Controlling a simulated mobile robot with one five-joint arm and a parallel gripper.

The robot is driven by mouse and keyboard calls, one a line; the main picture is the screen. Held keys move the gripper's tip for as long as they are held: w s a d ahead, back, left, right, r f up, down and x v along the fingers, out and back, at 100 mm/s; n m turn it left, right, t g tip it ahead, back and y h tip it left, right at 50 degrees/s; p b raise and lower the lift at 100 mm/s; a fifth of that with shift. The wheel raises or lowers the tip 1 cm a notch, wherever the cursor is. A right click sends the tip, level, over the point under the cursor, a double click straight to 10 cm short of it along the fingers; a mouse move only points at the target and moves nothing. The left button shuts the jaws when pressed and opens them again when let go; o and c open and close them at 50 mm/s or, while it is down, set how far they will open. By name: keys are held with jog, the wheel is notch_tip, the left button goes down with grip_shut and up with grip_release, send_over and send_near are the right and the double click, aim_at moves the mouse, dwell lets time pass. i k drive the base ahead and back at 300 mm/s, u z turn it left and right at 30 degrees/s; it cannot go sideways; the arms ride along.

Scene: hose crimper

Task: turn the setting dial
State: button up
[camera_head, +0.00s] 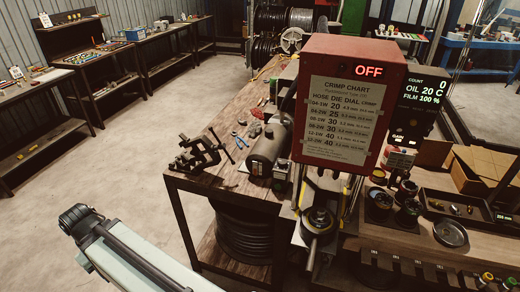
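The hose crimper (352,55) stands right of centre, with a red head and a lit red "OFF" display. A white crimp chart (337,118) on its front lists hose, die and dial values. Below the head is a round dark part (318,219) with a brass-coloured ring and a handle-like piece pointing down. I cannot tell whether this is the setting dial; no dial markings are readable. A pale link of my arm with a dark joint shows at the lower left, well apart from the crimper. My gripper is not visible.
A vise (200,154) and a dark cylinder (266,146) sit on the wooden bench left of the crimper. A black readout (414,103) reads count 0, oil 20 C, film 100 %. Dies and a round dish (450,233) crowd the right bench. Floor at left is clear.

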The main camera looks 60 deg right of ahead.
aim_at(282, 164)
jog(key=z, duration=0.15)
jog(key=i, duration=0.75)
jog(key=z, duration=0.55)
jog(key=k, duration=0.85)
jog(key=z, duration=0.15)
jog(key=i, duration=0.85)
jog(key=u, duration=0.05)
